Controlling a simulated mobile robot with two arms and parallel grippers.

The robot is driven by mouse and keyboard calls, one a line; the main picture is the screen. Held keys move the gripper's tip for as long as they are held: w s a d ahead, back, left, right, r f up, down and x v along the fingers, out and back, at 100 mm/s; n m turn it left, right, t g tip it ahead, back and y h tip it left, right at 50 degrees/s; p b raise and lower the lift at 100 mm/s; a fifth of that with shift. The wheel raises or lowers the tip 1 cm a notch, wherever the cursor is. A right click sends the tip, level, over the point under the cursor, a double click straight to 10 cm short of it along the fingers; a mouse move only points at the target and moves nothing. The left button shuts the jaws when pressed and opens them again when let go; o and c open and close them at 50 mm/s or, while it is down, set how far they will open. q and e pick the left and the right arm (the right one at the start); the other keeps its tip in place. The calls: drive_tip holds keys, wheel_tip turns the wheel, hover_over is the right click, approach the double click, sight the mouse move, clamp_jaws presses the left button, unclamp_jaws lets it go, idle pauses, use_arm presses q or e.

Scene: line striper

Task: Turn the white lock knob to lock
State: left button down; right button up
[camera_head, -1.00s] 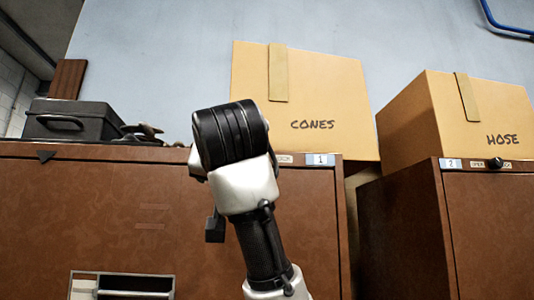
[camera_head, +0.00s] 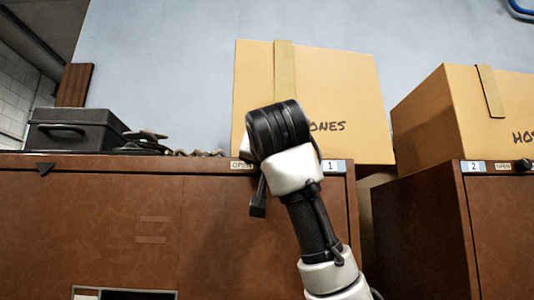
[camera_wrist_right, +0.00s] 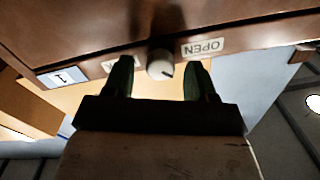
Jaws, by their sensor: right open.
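The white lock knob (camera_wrist_right: 160,66) is on the top front edge of the brown cabinet (camera_head: 100,215) tagged 1. In the right wrist view a dark line shows on its face, and it lies between the two green fingertips of my right gripper (camera_wrist_right: 161,78). The fingers are open, one on each side, with a visible gap to the knob. An OPEN label (camera_wrist_right: 203,47) is to the knob's right there, and a second label (camera_wrist_right: 112,64) is partly hidden by a finger. In the head view my right wrist hides the knob. My left gripper is out of view.
A CONES box (camera_head: 360,110) and a dark toolbox (camera_head: 75,130) stand on the cabinet. A second cabinet (camera_head: 505,235) with a dark knob (camera_head: 523,165) and a HOSE box (camera_head: 430,115) stand to the right, past a narrow gap.

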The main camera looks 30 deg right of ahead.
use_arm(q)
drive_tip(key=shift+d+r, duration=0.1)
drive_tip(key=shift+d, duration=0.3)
use_arm(e)
drive_tip(key=shift+w+d, duration=0.15)
drive_tip(key=shift+w, duration=0.15)
drive_tip(key=c, duration=0.9)
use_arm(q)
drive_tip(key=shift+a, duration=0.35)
